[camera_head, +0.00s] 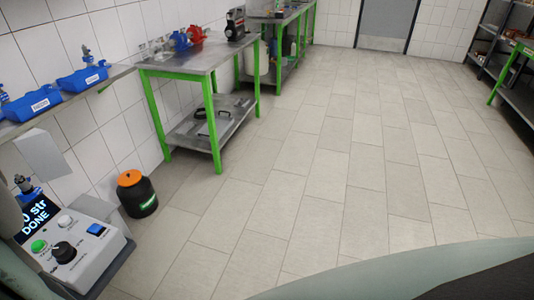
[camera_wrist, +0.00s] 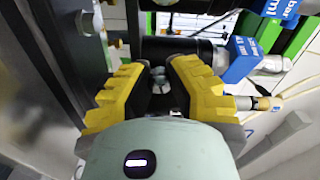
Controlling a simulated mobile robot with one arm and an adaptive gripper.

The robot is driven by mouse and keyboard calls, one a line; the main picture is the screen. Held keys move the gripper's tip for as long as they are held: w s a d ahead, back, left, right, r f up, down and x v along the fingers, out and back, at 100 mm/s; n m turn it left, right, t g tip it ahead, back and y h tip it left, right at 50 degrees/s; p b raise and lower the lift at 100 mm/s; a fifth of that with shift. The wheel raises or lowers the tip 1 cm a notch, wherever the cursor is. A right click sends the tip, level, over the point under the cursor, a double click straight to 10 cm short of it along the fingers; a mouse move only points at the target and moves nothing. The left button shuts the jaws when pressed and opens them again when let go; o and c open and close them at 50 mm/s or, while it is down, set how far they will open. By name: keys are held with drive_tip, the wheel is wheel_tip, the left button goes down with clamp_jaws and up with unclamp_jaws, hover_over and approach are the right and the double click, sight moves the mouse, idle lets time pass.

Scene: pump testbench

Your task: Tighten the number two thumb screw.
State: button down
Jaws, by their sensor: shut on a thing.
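In the wrist view, my gripper (camera_wrist: 158,88) has yellow ridged fingers closed around a small grey metal piece. That piece looks like a thumb screw (camera_wrist: 158,74), and it sits between the fingertips in front of a dark cylindrical fitting (camera_wrist: 178,50). The fingers hide most of it. I see no number on it, so I cannot tell which screw it is. My gripper and the screw do not show in the head view.
A blue-labelled fitting (camera_wrist: 240,60) and a brass-coloured connector (camera_wrist: 265,103) with cables lie right of my fingers. A metal upright (camera_wrist: 60,45) stands close on the left. In the head view, a control box (camera_head: 75,252) displays "DONE", and the tiled floor (camera_head: 320,170) is clear.

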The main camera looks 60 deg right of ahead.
drive_tip(key=m+b, duration=0.1)
drive_tip(key=m, duration=0.4)
drive_tip(key=shift+d+f+b, duration=0.15)
drive_tip(key=shift+b, duration=0.15)
drive_tip(key=m, duration=0.3)
drive_tip(key=shift+m+p, duration=0.45)
drive_tip(key=shift+m, duration=0.45)
drive_tip(key=c, duration=0.9)
unclamp_jaws()
drive_tip(key=shift+w, duration=0.1)
drive_tip(key=shift+o, duration=0.2)
drive_tip(key=shift+s, duration=0.2)
